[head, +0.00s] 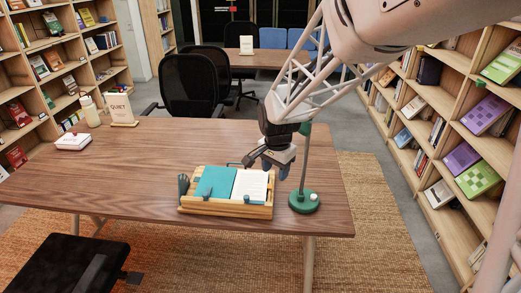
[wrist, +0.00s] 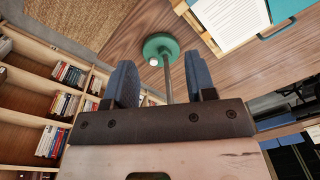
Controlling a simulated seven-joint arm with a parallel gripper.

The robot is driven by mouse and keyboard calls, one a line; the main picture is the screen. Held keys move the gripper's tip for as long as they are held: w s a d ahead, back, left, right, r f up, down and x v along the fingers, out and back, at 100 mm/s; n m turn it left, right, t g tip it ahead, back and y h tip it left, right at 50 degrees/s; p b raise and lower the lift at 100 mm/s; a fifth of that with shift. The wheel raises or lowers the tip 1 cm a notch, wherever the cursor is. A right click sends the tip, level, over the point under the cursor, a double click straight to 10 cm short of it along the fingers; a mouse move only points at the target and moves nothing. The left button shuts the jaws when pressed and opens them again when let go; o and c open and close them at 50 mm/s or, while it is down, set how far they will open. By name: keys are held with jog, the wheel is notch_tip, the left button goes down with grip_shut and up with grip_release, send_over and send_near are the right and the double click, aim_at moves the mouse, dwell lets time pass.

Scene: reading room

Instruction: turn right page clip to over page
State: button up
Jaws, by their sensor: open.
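The wooden book stand (head: 226,208) sits near the front right of the table, holding an open book with a teal left side (head: 215,182) and a white right page (head: 250,185). A dark grey upright clip (head: 184,185) shows at the stand's left end. My gripper (head: 268,163) is open and empty there, above the stand's right side. In the wrist view the white page (wrist: 225,20) lies at the upper right, outside the fingers.
A green lamp (head: 304,202) stands just right of the stand; its pole rises close to my gripper and shows between the fingers in the wrist view. A sign (head: 120,110), a bottle (head: 90,110) and a white box (head: 73,141) stand at left. The table's middle is clear.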

jog(key=m, duration=0.2)
send_over(246, 196)
jog(key=shift+g, duration=0.3)
notch_tip(246, 196, down, 9)
jog(key=shift+s+f, duration=0.1)
jog(key=shift+f, duration=0.1)
jog(key=shift+d, duration=0.1)
jog(key=shift+f, duration=0.1)
jog(key=shift+f, duration=3.8)
jog(key=c, duration=0.9)
